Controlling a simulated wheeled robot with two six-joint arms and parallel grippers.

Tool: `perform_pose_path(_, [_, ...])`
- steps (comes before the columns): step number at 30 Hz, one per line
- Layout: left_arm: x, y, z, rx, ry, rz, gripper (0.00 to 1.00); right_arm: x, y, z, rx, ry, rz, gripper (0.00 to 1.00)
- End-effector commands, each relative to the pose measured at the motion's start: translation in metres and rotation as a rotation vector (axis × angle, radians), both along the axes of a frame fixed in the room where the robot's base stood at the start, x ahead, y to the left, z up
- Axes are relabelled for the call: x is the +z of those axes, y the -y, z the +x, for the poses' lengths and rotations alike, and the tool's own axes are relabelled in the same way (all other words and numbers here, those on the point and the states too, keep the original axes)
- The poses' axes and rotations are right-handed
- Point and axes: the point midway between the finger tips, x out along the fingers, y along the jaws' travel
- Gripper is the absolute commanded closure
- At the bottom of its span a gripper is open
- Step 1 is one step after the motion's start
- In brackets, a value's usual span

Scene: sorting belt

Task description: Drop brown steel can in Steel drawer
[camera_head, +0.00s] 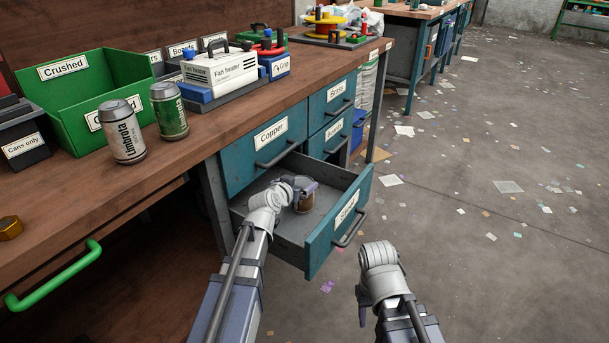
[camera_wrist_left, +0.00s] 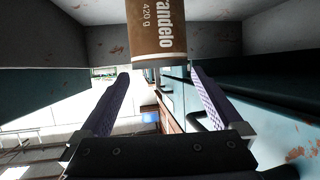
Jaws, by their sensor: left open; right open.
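The brown can (camera_head: 303,204) stands inside the pulled-out lower drawer, the Steel drawer (camera_head: 325,246), whose label is on its front. My left gripper (camera_head: 301,186) reaches into the drawer beside the can's upper part and partly covers it. In the left wrist view the brown can (camera_wrist_left: 148,42) shows at the top, just past the two spread fingers of the left gripper (camera_wrist_left: 158,85), which are open. Whether a finger touches it I cannot tell. My right gripper (camera_head: 362,305) hangs over the floor to the right of the drawer; its fingers are mostly hidden by its wrist.
The Copper drawer (camera_head: 253,154) and Brass drawer (camera_head: 328,98) above are shut. The floor at right is clear except for scraps.

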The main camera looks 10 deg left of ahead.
Motion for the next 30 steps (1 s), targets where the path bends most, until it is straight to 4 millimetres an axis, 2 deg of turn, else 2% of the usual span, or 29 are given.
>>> perform_pose_path(1, [0.008,-0.001,-0.014,0.001,0.0,-0.001,0.0,0.008,0.0,0.0,0.001,0.0,0.0,0.5])
perform_pose_path(3, [0.012,-0.003,-0.024,0.002,0.0,-0.001,0.0,0.012,0.0,0.0,0.002,0.0,0.0,0.5])
perform_pose_path(9, [0.019,-0.006,-0.043,0.001,0.001,-0.001,0.0,0.019,0.0,0.0,0.005,-0.001,0.0,0.5])
perform_pose_path(30, [0.02,-0.007,-0.047,0.0,0.001,0.0,0.0,0.02,0.0,0.0,0.005,-0.001,0.0,0.5])
